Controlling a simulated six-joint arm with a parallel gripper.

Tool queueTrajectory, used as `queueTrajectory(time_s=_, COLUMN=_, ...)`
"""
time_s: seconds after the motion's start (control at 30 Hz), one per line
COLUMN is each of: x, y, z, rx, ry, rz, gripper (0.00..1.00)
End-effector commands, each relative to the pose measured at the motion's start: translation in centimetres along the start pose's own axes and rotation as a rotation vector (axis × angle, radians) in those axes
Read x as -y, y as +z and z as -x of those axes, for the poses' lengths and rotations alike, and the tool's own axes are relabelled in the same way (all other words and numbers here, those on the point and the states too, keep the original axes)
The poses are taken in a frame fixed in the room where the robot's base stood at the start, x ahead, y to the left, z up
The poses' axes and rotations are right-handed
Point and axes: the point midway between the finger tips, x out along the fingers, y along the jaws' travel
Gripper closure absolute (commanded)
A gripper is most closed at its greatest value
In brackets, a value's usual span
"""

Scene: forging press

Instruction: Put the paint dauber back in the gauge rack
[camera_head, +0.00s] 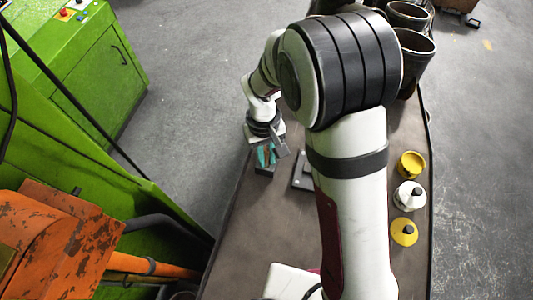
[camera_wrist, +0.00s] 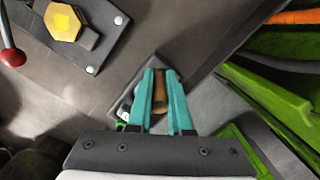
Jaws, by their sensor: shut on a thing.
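My gripper (camera_head: 267,160) is low over the left side of the bench, its teal fingers pointing down. In the wrist view my gripper (camera_wrist: 164,88) is shut on a brown piece (camera_wrist: 160,92), which looks like the handle of the paint dauber. Most of the dauber is hidden by the fingers. A small dark grey block (camera_head: 264,171), probably the gauge rack, lies right at the fingertips; its grey edge also shows in the wrist view (camera_wrist: 124,101). I cannot tell whether the dauber sits in it or just above it.
A dark plate (camera_head: 301,184) lies just right of the gripper; a yellow hexagonal piece (camera_wrist: 63,22) is on it. Yellow and white pots (camera_head: 408,197) line the bench's right side. Buckets (camera_head: 414,50) stand at the far end. Green machinery (camera_head: 75,75) is to the left, beyond the bench edge.

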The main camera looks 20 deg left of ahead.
Motion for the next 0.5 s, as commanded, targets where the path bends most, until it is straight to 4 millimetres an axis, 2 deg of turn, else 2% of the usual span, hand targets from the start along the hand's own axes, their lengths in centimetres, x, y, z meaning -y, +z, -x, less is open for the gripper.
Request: queueTrajectory(time_s=0.5, x=0.01, y=-0.05, z=-0.46, rx=0.000, ry=0.000, rz=-0.001, gripper=1.00)
